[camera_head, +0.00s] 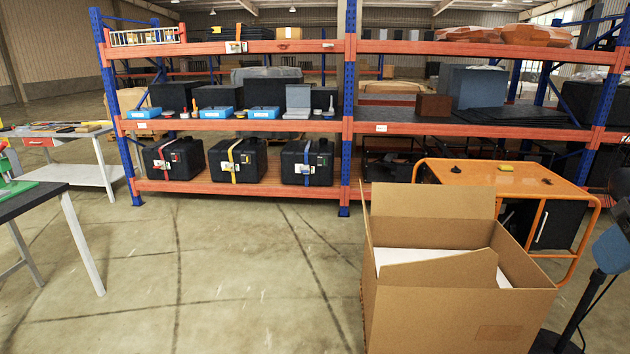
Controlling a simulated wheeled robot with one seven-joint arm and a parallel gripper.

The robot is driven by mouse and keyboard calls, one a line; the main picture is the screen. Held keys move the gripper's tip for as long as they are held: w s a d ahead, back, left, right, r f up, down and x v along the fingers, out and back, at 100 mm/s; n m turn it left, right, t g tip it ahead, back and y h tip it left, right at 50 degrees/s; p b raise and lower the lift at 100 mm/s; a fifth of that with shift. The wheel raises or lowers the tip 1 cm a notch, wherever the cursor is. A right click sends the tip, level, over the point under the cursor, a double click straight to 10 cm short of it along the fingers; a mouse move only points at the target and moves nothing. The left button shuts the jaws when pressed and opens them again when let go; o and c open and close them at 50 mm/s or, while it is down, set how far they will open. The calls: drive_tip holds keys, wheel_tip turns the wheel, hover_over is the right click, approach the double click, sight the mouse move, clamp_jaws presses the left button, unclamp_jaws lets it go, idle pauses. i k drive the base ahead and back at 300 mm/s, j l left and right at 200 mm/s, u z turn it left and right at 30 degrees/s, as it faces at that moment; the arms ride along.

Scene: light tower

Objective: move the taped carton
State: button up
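A large brown cardboard carton (440,310) stands open in the right foreground, its flaps up and folded out. White material (425,258) shows inside it. A slightly darker rectangular patch (498,332) is on its front face; I cannot tell whether it is tape. A small carton (289,33) sits on the top shelf, too small to tell if it is taped. A brown box (433,105) sits on the right middle shelf. My gripper is not in view.
An orange-framed machine (500,178) stands behind the open carton. A blue-grey object on a dark stand (612,250) is at the right edge. The rack (250,190) holds several black cases. Tables (75,150) stand at left. The middle floor (240,270) is clear.

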sight(285, 33)
drive_tip(key=i+j+u, duration=0.4)
drive_tip(key=i, duration=0.35)
drive_tip(key=i+u, duration=0.4)
drive_tip(key=i, duration=2.3)
drive_tip(key=i+z, duration=0.15)
drive_tip(key=i, duration=0.35)
drive_tip(key=i+j+z, duration=0.15)
drive_tip(key=i, duration=0.3)
drive_tip(key=i+j+z, duration=0.2)
drive_tip(key=i, duration=0.25)
drive_tip(key=i+j+z, duration=0.15)
drive_tip(key=i, duration=0.35)
drive_tip(key=i+j+z, duration=0.15)
drive_tip(key=j, duration=0.2)
drive_tip(key=i+j+z, duration=0.1)
drive_tip(key=j, duration=0.3)
drive_tip(key=j+z, duration=0.15)
drive_tip(key=j, duration=0.2)
drive_tip(key=j+z, duration=0.25)
drive_tip(key=j, duration=0.65)
